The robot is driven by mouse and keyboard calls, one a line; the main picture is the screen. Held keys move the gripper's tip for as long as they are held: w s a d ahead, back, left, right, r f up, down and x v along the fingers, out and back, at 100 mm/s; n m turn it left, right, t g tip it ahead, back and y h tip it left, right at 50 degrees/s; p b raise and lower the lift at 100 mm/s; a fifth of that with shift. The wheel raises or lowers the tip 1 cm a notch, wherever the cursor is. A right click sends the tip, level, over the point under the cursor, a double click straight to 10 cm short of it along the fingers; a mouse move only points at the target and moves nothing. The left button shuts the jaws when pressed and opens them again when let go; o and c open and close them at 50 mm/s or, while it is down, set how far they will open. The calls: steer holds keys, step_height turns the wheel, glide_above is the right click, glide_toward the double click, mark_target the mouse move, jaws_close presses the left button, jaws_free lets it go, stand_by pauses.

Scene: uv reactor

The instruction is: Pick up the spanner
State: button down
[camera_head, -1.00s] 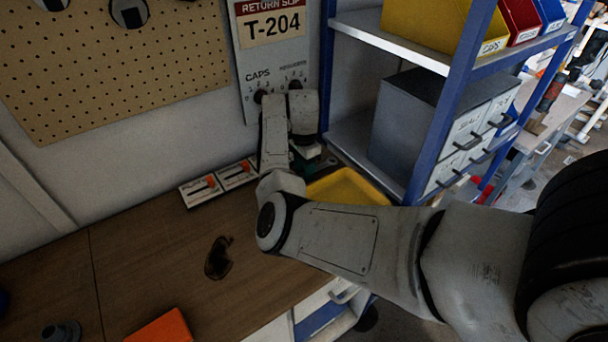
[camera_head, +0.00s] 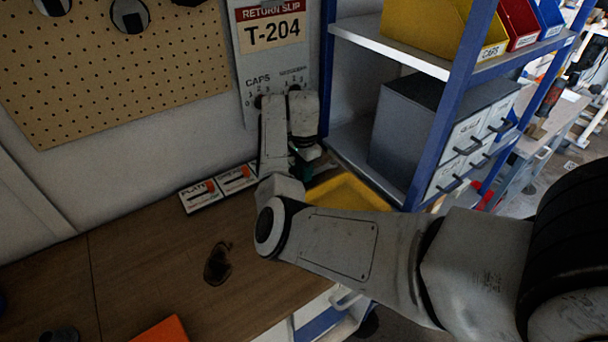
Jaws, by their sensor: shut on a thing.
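My gripper (camera_head: 304,162) hangs at the end of my arm, near the back wall beside the shelf. It is small, dark and mostly hidden behind my own arm links. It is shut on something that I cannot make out. I cannot pick out a spanner in this view. A yellow tray (camera_head: 348,192) lies just right of and below the gripper, partly covered by my arm.
A dark curved object (camera_head: 217,264) and an orange item (camera_head: 163,330) lie on the wooden bench (camera_head: 140,265). A blue-framed shelf (camera_head: 447,110) with a grey drawer cabinet (camera_head: 405,130) stands right.

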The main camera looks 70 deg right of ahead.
steer(key=s+a+r, duration=0.3)
steer(key=s+r, duration=0.9)
steer(key=s, duration=0.1)
steer(key=shift+s+a+p, duration=0.2)
steer(key=shift+s+p, duration=0.1)
steer(key=shift+p, duration=0.15)
